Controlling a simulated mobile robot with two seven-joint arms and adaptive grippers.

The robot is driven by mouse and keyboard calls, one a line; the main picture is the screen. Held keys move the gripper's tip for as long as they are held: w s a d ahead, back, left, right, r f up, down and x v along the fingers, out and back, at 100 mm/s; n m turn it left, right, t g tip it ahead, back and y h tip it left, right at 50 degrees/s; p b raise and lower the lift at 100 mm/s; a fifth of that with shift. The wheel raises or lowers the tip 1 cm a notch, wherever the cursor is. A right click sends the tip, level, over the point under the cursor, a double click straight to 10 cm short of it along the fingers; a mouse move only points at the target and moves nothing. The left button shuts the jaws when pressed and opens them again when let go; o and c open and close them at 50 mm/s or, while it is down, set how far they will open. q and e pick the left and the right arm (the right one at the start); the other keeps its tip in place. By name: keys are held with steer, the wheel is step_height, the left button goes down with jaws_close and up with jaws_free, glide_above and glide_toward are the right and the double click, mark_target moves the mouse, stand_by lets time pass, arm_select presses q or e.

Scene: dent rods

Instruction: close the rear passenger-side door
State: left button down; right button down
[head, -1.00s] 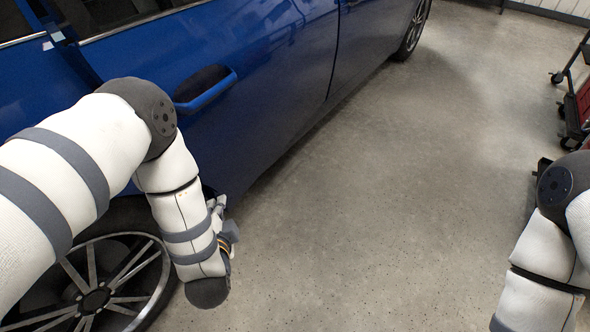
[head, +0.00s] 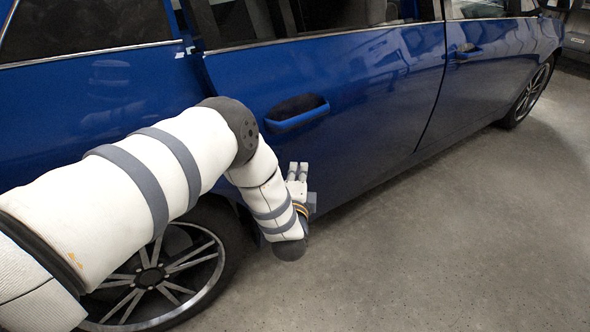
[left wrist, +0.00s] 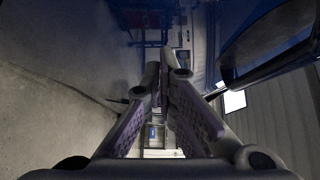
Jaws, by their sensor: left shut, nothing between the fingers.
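The blue rear door (head: 375,95) fills the middle of the head view, with its handle (head: 300,118) in a dark recess. Its rear edge shows a narrow step against the body panel behind; I cannot tell how far it stands out. My left gripper (head: 297,167) is below the handle, close to the lower door face in the picture; contact cannot be told. Its fingers point up. In the left wrist view its fingertips (left wrist: 165,68) meet with nothing between them. My right gripper is out of view.
The rear wheel (head: 152,275) is below my left arm. The front door (head: 490,75) lies further along the car to the right. Open concrete floor (head: 450,240) spreads at the lower right.

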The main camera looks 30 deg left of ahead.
arm_select(q)
steer(key=shift+w+a, duration=0.25)
steer(key=shift+a, duration=0.6)
